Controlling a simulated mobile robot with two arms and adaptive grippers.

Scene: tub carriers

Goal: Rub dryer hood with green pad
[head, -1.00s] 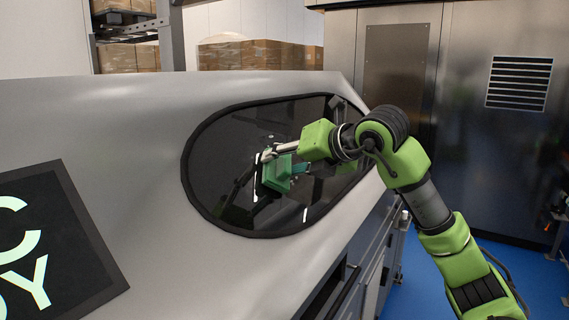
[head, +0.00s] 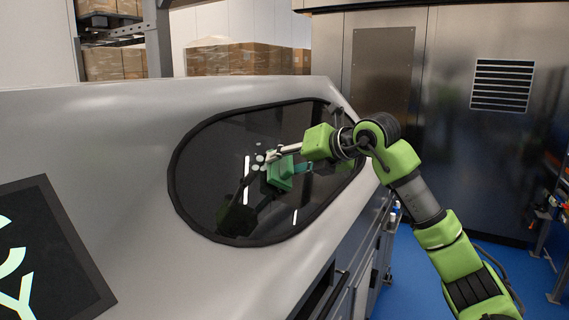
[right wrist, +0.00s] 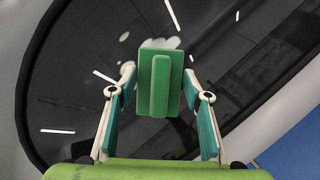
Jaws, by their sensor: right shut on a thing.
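The dryer hood (head: 120,140) is a large light grey casing with a dark, glossy oval window (head: 215,150) in a black rim. The green pad (head: 282,178), a block with a raised grip bar, is at the middle of the window; it also shows in the right wrist view (right wrist: 145,80). My right gripper (head: 288,163) is shut on it, with one finger on each side. Whether the pad touches the glass is hard to tell. Several pale spots (head: 259,158) lie on the window just left of the pad. The pad's underside is hidden. My left gripper is out of view.
A dark sign with pale letters (head: 55,230) is on the hood's front at left. A tall steel cabinet (head: 450,60) stands behind at right. Boxes (head: 240,60) are stacked at the back. Blue floor (head: 415,275) shows at lower right.

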